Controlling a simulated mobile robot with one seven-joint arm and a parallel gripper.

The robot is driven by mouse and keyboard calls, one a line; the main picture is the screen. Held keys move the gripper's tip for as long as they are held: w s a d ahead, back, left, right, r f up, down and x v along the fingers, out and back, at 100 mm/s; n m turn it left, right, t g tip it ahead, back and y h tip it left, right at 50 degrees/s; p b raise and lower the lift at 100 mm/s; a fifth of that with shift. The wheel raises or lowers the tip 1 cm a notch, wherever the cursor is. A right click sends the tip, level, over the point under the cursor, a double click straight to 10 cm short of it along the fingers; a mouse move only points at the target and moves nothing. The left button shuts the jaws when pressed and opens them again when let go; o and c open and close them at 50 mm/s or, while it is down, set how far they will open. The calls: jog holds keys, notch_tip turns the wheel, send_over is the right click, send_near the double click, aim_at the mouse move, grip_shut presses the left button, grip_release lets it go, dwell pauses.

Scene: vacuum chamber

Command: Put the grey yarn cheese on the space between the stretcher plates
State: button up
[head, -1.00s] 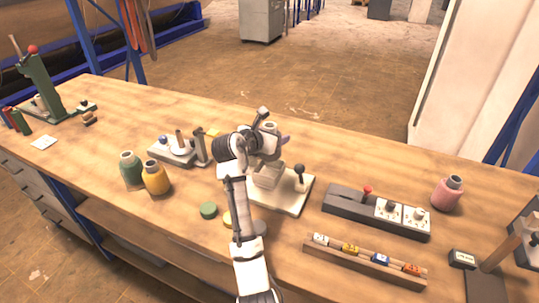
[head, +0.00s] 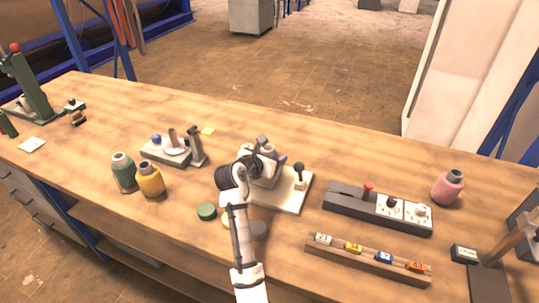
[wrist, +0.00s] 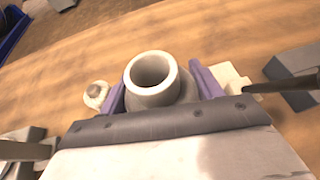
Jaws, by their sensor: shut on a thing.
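The grey yarn cheese (wrist: 184,92) stands upright with its open tube facing up in the wrist view. In the head view its top (head: 268,148) shows just beyond my wrist. My gripper (wrist: 160,92) is shut on it, with a purple finger on each side. The cream base (head: 293,203) of a fixture lies under my gripper, with grey parts (head: 268,180) standing on it and a black-knobbed lever (head: 299,168) at its right. My arm and gripper hide much of the fixture. I cannot tell whether the cheese touches the stretcher plates.
A control box (head: 350,201) with a red button and a rack of small coloured blocks (head: 365,264) are on the right. A grey device (head: 165,151) and green (head: 123,175) and yellow (head: 150,181) cones are on the left. A pink cone (head: 447,189) stands far right.

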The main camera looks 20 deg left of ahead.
jog(key=o, duration=1)
jog(key=shift+f, duration=0.2)
jog(key=shift+o, duration=0.2)
jog(key=shift+r, duration=0.1)
